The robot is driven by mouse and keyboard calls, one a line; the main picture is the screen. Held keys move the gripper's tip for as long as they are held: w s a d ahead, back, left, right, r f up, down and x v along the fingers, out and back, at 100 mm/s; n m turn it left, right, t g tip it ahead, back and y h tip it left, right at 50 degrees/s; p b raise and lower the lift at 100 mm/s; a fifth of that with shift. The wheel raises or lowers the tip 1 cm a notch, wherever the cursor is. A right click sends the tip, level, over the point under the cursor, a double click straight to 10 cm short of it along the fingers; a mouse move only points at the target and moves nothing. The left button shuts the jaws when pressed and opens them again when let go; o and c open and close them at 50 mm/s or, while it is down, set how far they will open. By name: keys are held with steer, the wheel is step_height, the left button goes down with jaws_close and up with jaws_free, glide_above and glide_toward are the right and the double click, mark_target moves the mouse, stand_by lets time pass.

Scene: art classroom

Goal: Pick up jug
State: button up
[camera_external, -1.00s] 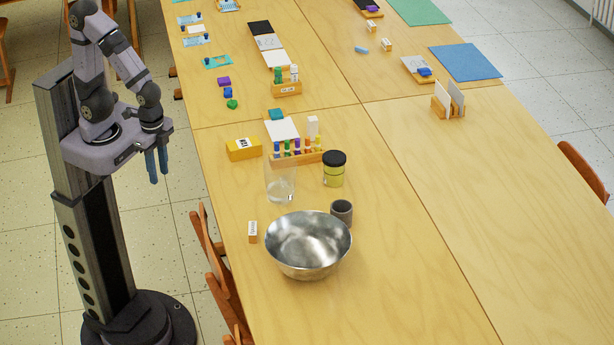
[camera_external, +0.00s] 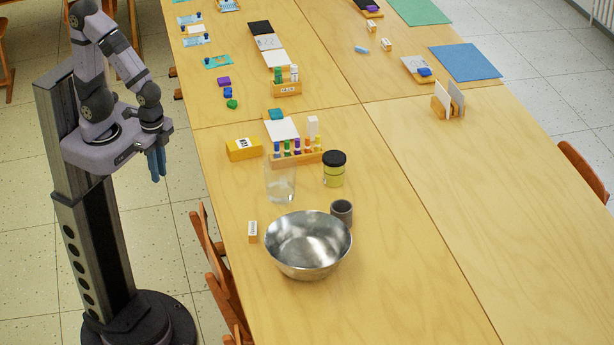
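A clear glass vessel (camera_external: 281,184), which looks like the jug, stands upright on the wooden table, just behind a steel bowl. Its transparent wall makes its outline faint, and I cannot make out a handle. My gripper (camera_external: 158,178) hangs with its blue fingers pointing down, left of the table's edge and well apart from the glass vessel. The fingers look close together, with no clear gap and nothing between them.
The steel bowl (camera_external: 308,245), a grey cup (camera_external: 341,213) and a dark-lidded jar (camera_external: 334,170) stand near the glass vessel. A marker rack (camera_external: 297,158) is right behind it. A yellow box (camera_external: 243,149) and a small block (camera_external: 253,232) lie left. Chairs (camera_external: 222,285) line the near edge.

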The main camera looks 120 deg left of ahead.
steer(key=w+f+n+t+b, duration=0.1)
steer(key=w+f+t+b, duration=0.15)
steer(key=w+f, duration=0.4)
steer(key=n+t+y+b, duration=0.3)
steer(key=n+t+y, duration=0.1)
steer(key=t, duration=0.3)
glide_toward(285, 205)
steer(key=shift+g, duration=0.25)
steer(key=d, duration=0.7)
steer(key=shift+w+d+f, duration=0.3)
steer(key=shift+d+f, duration=0.05)
steer(key=a+y, duration=0.1)
steer(key=a, duration=0.1)
steer(key=a+t+y+b, duration=0.1)
steer(key=a, duration=0.1)
steer(key=w+a+n+t+y, duration=0.1)
steer(key=a, duration=0.1)
steer(key=shift+a+f+b, duration=0.15)
steer(key=shift+f+b, duration=0.1)
steer(key=shift+b, duration=0.15)
steer(key=shift+a+r+y, duration=0.15)
steer(key=shift+a+y, duration=0.25)
steer(key=shift+a, duration=0.05)
steer(key=shift+p+x, duration=1)
steer(key=shift+x, duration=2.65)
steer(key=shift+s+d, duration=0.1)
jaws_close()
